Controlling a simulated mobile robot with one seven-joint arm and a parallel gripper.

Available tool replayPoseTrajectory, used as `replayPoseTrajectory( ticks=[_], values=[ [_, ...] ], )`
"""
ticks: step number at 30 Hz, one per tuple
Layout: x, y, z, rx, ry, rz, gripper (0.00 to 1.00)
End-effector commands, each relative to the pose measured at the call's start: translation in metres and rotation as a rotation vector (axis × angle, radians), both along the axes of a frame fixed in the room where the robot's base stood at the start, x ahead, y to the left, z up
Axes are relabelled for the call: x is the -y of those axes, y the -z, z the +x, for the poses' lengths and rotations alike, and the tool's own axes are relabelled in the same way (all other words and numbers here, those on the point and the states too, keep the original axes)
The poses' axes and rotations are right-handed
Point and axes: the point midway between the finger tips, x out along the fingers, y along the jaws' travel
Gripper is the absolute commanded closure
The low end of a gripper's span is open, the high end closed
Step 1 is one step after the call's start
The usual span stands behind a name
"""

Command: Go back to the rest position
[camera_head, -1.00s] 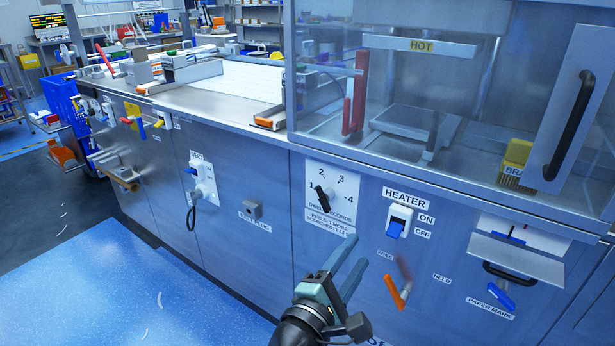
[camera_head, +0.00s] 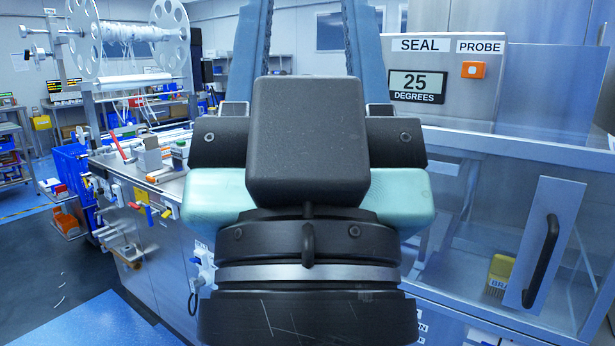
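My gripper (camera_head: 308,35) is raised close in front of the camera and fills the middle of the view. Its two blue-grey fingers point up and stand well apart, with only the room behind visible between them. The fingertips run out at the top edge, so they are hidden. The gripper holds nothing that I can see. Its black and pale green body hides the middle of the packing machine, including the heater switch and the dial.
The display reading 25 degrees (camera_head: 417,86) and the orange probe button (camera_head: 473,70) are right of my gripper. A clear guard with a black handle (camera_head: 541,262) is at the right. Reels (camera_head: 127,38) and the cluttered bench stand left. Blue floor (camera_head: 95,322) is open at lower left.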

Motion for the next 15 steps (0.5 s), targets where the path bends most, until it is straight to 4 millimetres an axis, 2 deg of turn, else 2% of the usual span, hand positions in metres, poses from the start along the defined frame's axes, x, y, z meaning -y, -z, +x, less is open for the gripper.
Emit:
replayPoseTrajectory(
  ticks=[1, 3, 9, 15],
  values=[
    [0.000, -0.032, 0.000, -0.001, 0.000, 0.000, 0.53],
    [0.000, -0.053, 0.000, -0.002, 0.001, -0.001, 0.53],
    [0.000, -0.113, 0.001, -0.002, 0.000, -0.001, 0.53],
    [-0.001, -0.156, 0.001, -0.003, 0.000, -0.001, 0.53]
  ],
)
